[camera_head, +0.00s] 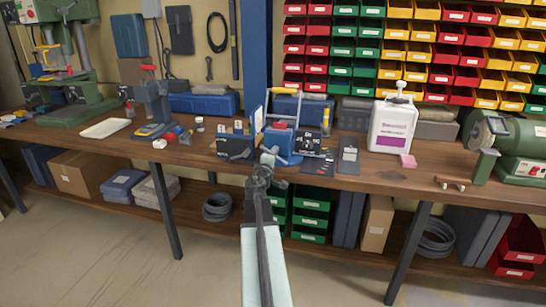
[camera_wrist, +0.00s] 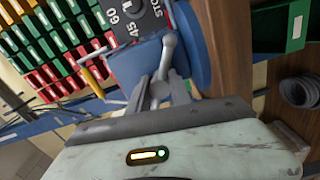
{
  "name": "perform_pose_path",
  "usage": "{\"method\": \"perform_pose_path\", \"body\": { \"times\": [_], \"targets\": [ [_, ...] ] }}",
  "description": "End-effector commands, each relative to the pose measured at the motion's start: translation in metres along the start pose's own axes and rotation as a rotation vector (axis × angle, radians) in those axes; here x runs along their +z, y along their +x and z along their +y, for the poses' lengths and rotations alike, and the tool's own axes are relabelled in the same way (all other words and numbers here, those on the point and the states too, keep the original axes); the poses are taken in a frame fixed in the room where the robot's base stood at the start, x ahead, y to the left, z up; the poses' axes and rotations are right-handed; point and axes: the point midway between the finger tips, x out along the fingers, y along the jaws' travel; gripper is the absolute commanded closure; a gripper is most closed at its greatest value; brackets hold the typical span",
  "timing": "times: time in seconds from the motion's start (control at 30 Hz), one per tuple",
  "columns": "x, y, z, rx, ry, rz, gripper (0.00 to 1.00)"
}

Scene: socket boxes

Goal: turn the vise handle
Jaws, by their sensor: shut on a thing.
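The blue vise (camera_head: 283,143) stands on the wooden workbench near the middle of the head view. In the wrist view its blue body (camera_wrist: 140,58) is close in front of my gripper. The vise handle (camera_wrist: 168,55) is a grey bar with a rounded end. My gripper (camera_wrist: 162,88) is shut on the handle, with a finger on each side of it. In the head view my gripper (camera_head: 267,160) reaches the vise from the front edge of the bench, and the handle is too small to make out there.
A dark box with small sockets (camera_head: 236,145) is left of the vise. A dark panel with white numbers (camera_head: 308,141) is close on its right. A white jug (camera_head: 392,127) and a green grinder (camera_head: 520,145) stand farther right. Coloured bins (camera_head: 400,45) cover the back wall.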

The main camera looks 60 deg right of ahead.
Motion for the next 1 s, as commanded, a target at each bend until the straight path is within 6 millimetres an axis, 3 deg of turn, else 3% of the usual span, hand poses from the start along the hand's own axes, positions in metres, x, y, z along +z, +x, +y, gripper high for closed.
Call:
{"method": "perform_pose_path", "body": {
  "times": [1.0],
  "targets": [
    [-0.0021,0.0006,-0.0005,0.002,-0.923,0.001,1.00]
  ]
}}
